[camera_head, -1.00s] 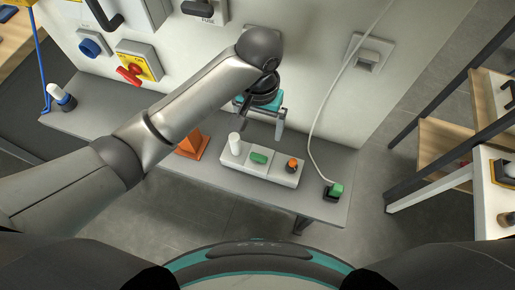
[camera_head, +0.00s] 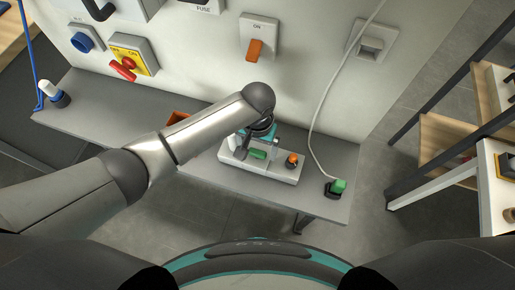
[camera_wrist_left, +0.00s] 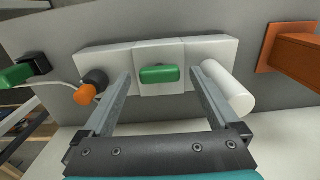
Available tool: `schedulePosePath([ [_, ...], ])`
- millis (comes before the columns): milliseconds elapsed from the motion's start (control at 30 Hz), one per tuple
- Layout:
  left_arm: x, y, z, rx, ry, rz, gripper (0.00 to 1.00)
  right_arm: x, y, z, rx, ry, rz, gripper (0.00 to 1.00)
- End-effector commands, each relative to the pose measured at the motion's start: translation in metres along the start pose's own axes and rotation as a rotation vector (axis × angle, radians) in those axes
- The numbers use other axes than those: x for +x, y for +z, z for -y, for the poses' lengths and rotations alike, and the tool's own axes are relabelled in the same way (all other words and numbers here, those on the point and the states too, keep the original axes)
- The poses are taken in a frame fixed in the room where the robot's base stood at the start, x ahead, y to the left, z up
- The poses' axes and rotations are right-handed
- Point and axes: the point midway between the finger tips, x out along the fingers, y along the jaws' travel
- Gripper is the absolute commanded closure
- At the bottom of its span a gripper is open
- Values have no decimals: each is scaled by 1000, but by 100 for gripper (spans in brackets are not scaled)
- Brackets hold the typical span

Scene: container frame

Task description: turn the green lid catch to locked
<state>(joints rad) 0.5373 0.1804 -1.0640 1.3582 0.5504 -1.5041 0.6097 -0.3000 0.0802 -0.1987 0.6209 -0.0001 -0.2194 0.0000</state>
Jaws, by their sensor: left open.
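The green lid catch (camera_wrist_left: 160,74) is a rounded bar lying lengthwise on the middle of a white block (camera_wrist_left: 110,52). It also shows in the head view (camera_head: 258,154), just below my left wrist. My left gripper (camera_wrist_left: 160,78) is open, its two grey fingers apart on either side of the catch in the wrist view. Whether the fingers touch the block cannot be told. The left arm hides part of the block in the head view. My right gripper is not in view.
On the block, a white cylinder (camera_wrist_left: 228,88) and an orange knob on a dark base (camera_wrist_left: 88,90) flank the catch. A green plug (camera_head: 338,187) with a white cable stands on the grey shelf (camera_head: 100,122). An orange wall switch (camera_head: 254,50) is above; an orange piece (camera_wrist_left: 298,54) is beside the block.

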Motion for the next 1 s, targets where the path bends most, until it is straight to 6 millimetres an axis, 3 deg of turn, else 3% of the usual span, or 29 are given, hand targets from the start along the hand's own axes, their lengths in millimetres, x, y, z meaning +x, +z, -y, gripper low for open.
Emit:
schedulePosePath([
  [333,4,0,0,1,1,-1,5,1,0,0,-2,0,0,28],
  [1000,3,0,0,0,0,-1,80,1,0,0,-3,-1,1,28],
])
